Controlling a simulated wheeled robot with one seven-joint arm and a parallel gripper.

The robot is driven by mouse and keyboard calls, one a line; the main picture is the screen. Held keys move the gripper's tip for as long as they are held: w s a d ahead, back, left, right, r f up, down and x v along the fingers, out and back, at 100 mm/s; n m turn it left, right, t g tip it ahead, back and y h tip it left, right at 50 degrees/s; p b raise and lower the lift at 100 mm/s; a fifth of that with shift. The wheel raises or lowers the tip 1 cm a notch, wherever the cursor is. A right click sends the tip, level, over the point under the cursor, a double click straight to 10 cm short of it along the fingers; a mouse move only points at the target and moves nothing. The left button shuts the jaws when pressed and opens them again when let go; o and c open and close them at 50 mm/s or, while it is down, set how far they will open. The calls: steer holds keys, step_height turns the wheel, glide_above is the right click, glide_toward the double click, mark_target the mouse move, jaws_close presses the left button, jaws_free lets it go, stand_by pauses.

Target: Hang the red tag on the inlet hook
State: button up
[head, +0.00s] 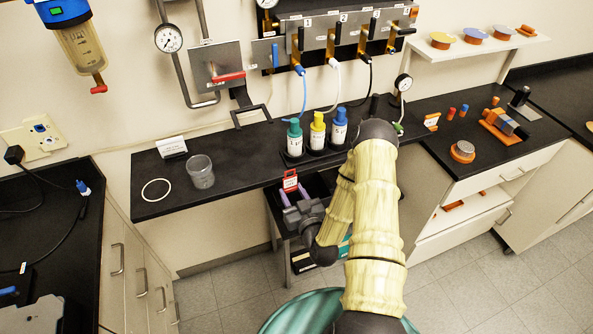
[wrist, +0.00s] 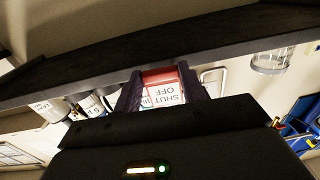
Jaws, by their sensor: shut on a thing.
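A red tag with a white label (head: 290,181) is held upright between the purple fingers of my gripper (head: 293,193), below the front edge of the black bench. In the wrist view the tag (wrist: 163,88) is pinched between both fingers, its "SHUT OFF" lettering upside down. A grey wall panel with a red-handled valve (head: 216,66) is up and left of the gripper, with a dark bracket (head: 250,108) under it. I cannot tell which part is the inlet hook.
Green-, yellow- and blue-capped bottles (head: 316,134) stand on the black bench (head: 235,155) just above my gripper. A glass beaker (head: 201,171) and a white ring (head: 156,189) are to the left. A valve manifold (head: 340,35) with hanging hoses is on the wall above.

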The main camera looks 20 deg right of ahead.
steer(key=s+a+f+m+h, duration=0.1)
steer(key=s+a+f, duration=0.2)
steer(key=f, duration=0.5)
steer(key=shift+s+f+h, duration=0.2)
steer(key=shift+f+h, duration=0.1)
steer(key=shift+f, duration=0.1)
steer(key=shift+a+r, duration=0.1)
steer(key=shift+a, duration=0.05)
steer(key=shift+w, duration=0.15)
